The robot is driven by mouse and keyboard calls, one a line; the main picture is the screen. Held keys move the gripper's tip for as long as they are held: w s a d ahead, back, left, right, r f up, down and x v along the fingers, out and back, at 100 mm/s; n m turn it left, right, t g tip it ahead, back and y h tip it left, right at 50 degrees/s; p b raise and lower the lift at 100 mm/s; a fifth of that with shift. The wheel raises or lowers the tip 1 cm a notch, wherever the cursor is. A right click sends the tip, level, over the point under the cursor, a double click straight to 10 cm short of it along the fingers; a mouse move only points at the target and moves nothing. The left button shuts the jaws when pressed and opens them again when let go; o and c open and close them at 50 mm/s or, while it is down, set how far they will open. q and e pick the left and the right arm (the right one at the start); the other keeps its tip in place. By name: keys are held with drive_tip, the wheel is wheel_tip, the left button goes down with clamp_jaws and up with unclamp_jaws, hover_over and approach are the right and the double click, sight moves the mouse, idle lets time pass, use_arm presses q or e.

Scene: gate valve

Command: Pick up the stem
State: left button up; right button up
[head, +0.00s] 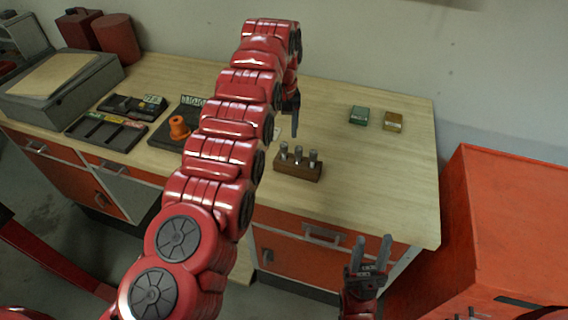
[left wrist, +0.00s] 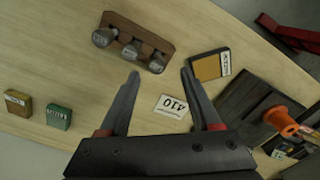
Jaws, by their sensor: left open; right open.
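A wooden block (head: 298,172) holds three upright grey metal pegs (head: 299,154) on the workbench; the stem may be one of them, but I cannot tell which. In the left wrist view the block (left wrist: 163,44) and the pegs (left wrist: 131,50) lie just beyond the fingertips. My left gripper (head: 294,128) points down above the bench, behind the pegs in the head view. It is open and empty in the left wrist view (left wrist: 160,73). My right gripper (head: 374,242) is open and empty in front of the bench's front edge.
Green (head: 359,116) and tan (head: 392,121) boxes stand at the back right. An orange part (head: 179,127) stands on a dark tray at left, beside a compartmented tray (head: 105,132). A white card (left wrist: 171,106) lies below the left gripper. Bench right of the block is clear.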

sight(284, 144)
use_arm(q)
drive_tip(key=shift+d+f, duration=0.15)
drive_tip(key=shift+f, duration=0.15)
drive_tip(key=shift+f+p, duration=0.3)
drive_tip(key=shift+f, duration=0.45)
wheel_tip(284, 144, down, 5)
drive_tip(key=p, duration=0.3)
drive_tip(key=shift+s+d+r, duration=0.1)
drive_tip(key=shift+r, duration=0.1)
drive_tip(key=shift+f, duration=0.1)
clamp_jaws()
